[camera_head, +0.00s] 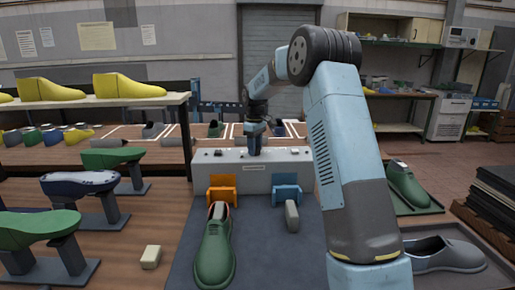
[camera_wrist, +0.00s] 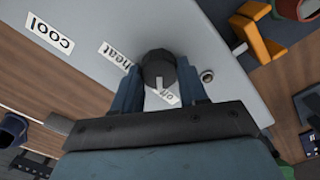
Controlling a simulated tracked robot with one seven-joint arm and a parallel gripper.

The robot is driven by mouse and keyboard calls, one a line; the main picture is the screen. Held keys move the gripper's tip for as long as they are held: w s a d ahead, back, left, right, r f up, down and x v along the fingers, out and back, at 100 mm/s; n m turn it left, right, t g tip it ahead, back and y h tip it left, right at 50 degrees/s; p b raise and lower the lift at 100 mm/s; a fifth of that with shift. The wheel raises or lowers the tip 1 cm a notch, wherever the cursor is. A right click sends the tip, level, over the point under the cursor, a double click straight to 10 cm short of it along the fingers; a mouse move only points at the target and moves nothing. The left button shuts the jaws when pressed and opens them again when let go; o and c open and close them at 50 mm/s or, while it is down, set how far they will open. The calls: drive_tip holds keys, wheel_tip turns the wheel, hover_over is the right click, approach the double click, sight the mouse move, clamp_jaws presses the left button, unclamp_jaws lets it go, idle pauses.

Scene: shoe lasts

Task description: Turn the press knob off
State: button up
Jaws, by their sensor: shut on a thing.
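The press knob (camera_wrist: 158,66) is a dark round knob on the pale top of the press console (camera_head: 230,172). My gripper (camera_head: 254,145) reaches down onto the console top, and its fingers hide the knob in the head view. In the wrist view my gripper (camera_wrist: 159,78) has one blue finger on each side of the knob and is shut on it. The knob's light pointer mark faces the "off" label (camera_wrist: 168,97), which is partly hidden by the gripper. The "heat" label (camera_wrist: 118,56) and the "cool" label (camera_wrist: 50,33) lie to the left.
An orange holder (camera_head: 222,188) and a blue holder (camera_head: 286,190) stand in front of the console. A small round fitting (camera_wrist: 207,76) sits right of the knob. Shoe lasts on stands fill the left.

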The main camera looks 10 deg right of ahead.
drive_tip(key=o, duration=1.1)
drive_tip(key=shift+c, duration=0.2)
drive_tip(key=shift+r, duration=0.15)
wheel_tip(320, 180, up, 13)
drive_tip(key=shift+r, duration=0.2)
